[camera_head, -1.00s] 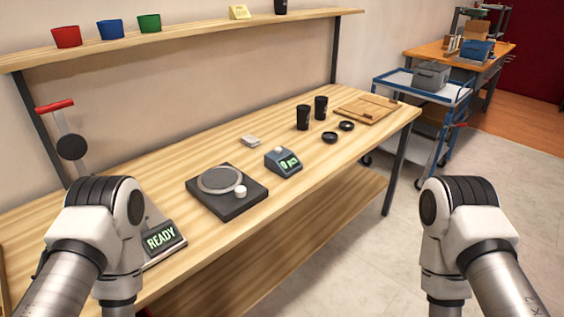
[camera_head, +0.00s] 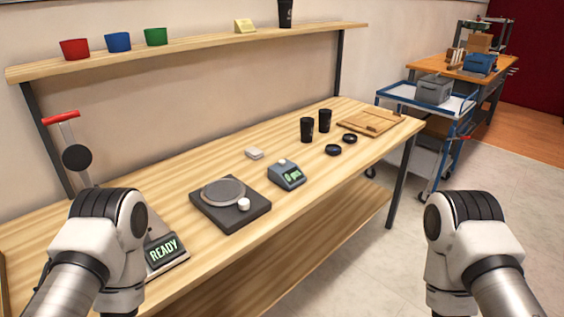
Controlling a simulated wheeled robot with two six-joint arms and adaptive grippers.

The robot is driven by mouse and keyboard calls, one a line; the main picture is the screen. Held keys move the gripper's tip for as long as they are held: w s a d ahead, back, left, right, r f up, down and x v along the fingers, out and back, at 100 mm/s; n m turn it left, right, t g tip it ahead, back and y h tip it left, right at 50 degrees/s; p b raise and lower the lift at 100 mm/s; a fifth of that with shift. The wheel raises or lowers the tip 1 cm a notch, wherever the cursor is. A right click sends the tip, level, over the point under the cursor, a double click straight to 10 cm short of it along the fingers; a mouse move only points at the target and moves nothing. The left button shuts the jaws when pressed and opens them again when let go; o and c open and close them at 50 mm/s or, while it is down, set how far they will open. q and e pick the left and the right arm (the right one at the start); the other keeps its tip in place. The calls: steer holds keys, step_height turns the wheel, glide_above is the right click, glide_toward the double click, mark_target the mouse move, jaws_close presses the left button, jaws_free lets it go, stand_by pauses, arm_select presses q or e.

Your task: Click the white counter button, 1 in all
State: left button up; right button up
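The counter (camera_head: 287,175) is a small grey-blue box with a lit green display that seems to read "0 pcs". It stands on the middle of the wooden workbench (camera_head: 225,255). Its white button (camera_head: 282,162) is a small pale cap on top, at the back left of the display. Nothing touches the button. Both of my arms show at the lower left and lower right, but neither gripper is in the frame.
A black plate with a grey disc and white knob (camera_head: 244,204) is left of the counter. A marker stand with a "READY" screen (camera_head: 163,252) is at the left. A small white block (camera_head: 254,154), black cups (camera_head: 307,130), black lids (camera_head: 333,150) and a wooden tray (camera_head: 349,131) are further back.

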arm_select(q)
jaws_close()
stand_by(1.0)
